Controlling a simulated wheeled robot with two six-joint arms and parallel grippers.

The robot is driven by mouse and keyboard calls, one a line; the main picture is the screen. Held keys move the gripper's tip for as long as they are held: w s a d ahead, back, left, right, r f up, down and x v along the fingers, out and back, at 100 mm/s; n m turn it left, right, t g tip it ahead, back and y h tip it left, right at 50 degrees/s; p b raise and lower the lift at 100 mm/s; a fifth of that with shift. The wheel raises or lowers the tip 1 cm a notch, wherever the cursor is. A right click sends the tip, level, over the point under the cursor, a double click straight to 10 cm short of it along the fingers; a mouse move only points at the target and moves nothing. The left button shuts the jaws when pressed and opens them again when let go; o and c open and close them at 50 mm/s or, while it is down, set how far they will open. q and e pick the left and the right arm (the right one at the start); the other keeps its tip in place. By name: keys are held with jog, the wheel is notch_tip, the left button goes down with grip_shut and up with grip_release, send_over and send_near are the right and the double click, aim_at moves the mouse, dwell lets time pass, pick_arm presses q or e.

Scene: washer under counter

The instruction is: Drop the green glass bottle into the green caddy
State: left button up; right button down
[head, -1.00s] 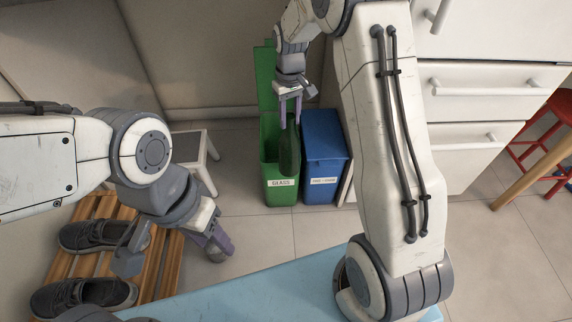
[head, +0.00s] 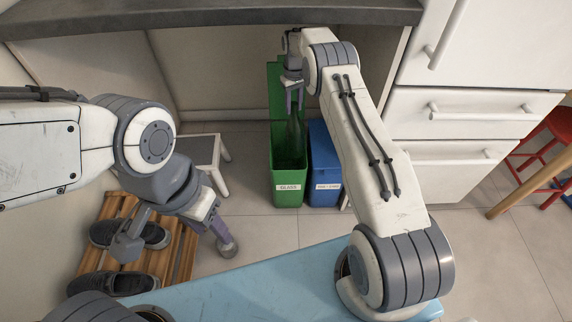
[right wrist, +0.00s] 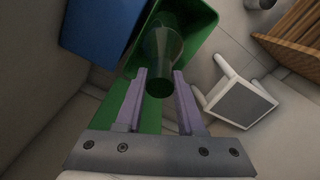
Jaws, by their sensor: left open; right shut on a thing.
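The green glass bottle (head: 293,135) hangs from my right gripper (head: 294,104), which is shut on it. The bottle is upright or nearly so, over the opening of the green caddy (head: 287,195), labelled GLASS, whose lid stands open at the back. In the right wrist view the bottle (right wrist: 162,62) lies between the two fingers (right wrist: 159,100), with the caddy's rim (right wrist: 205,18) around its far end. How deep its lower end reaches is hard to tell. My left gripper (head: 217,226) is open and empty, low at the left, away from the caddy.
A closed blue caddy (head: 325,170) stands right beside the green one. A white stool (head: 205,150) is to the left, near a slatted wooden rack (head: 182,245) with dark shoes (head: 155,235). A grey counter (head: 220,18) overhangs behind.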

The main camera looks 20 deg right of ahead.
aim_at(293, 117)
jog(key=shift+w, duration=0.1)
jog(key=shift+f+b, duration=2.05)
jog(key=shift+f, duration=0.9)
